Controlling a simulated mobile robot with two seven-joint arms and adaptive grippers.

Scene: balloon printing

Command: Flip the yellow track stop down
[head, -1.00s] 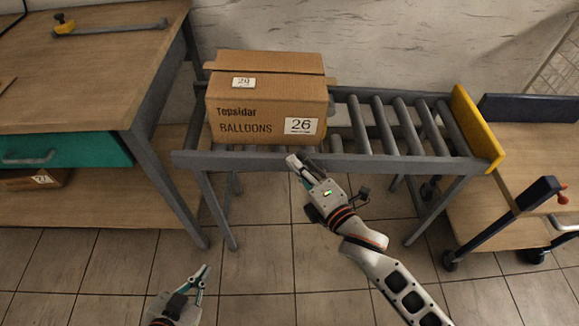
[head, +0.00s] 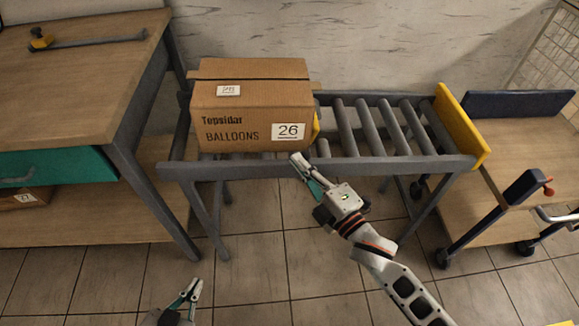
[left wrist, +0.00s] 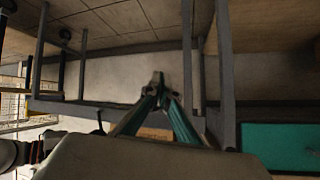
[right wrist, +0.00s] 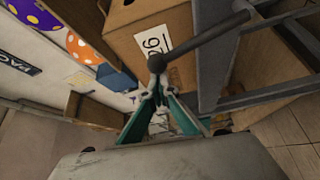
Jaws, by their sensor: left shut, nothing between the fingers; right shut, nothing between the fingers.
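A yellow plate (head: 462,125) stands upright across the right end of the roller track (head: 350,165). A second, small yellow piece (head: 316,127) shows at the right side of the cardboard box (head: 250,105), mostly hidden by it. I cannot tell its full shape. My right gripper (head: 298,160) is shut and empty at the track's front rail, below the box's right corner. In the right wrist view its tips (right wrist: 155,92) are close to the round end of a dark grey rod (right wrist: 200,38); contact is unclear. My left gripper (head: 194,285) is shut and empty, low in front of the track.
The box sits on the rollers at the track's left; the rollers to its right are bare. A wooden table (head: 75,85) with a green drawer (head: 60,166) stands at left. A wooden cart (head: 510,165) stands at right. Open floor lies in front.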

